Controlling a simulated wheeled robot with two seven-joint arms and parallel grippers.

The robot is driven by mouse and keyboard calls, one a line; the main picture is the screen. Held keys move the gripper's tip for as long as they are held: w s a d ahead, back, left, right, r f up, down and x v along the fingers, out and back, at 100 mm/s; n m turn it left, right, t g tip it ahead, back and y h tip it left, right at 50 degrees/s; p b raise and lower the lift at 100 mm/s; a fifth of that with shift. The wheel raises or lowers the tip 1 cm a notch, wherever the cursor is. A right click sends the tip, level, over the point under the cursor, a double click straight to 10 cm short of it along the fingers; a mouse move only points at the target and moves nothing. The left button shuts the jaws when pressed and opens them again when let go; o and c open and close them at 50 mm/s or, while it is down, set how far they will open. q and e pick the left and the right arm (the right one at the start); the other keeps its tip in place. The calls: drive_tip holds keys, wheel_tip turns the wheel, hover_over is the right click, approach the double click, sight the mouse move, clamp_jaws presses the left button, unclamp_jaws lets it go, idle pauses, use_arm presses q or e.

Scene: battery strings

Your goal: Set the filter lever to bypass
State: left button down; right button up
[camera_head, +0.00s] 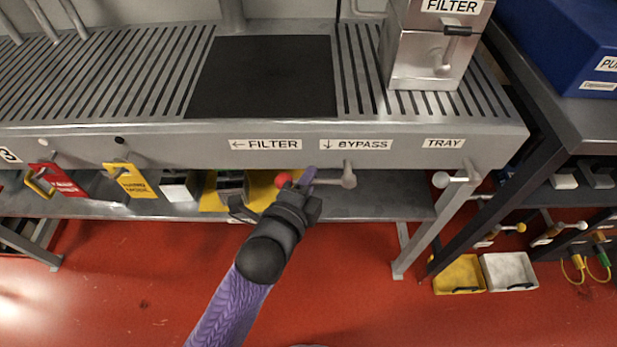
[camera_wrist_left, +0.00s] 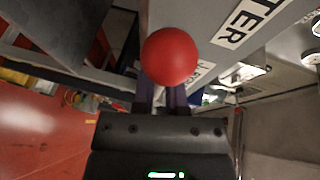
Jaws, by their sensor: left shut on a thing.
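The filter lever (camera_head: 325,181) is on the front face of the slotted metal bench. Its pale pivot (camera_head: 348,175) is below the "↓ BYPASS" label (camera_head: 355,144), and its rod points left, about level, to a red ball knob (camera_head: 282,180) below the "← FILTER" label (camera_head: 265,144). My left gripper (camera_head: 306,180) reaches up from below and is shut on the lever, beside the knob. In the left wrist view the red knob (camera_wrist_left: 170,56) is just beyond the fingertips (camera_wrist_left: 162,92) and hides part of the rod. My right gripper is not in view.
A "TRAY" handle (camera_head: 457,180) sticks out to the right of the lever. A lower shelf (camera_head: 375,206) runs under the bench front, with red and yellow tags (camera_head: 130,181) hanging at the left. The red floor below the lever is open.

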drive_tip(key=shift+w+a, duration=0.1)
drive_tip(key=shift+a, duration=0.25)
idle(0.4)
use_arm(q)
drive_tip(key=shift+a+f, duration=0.1)
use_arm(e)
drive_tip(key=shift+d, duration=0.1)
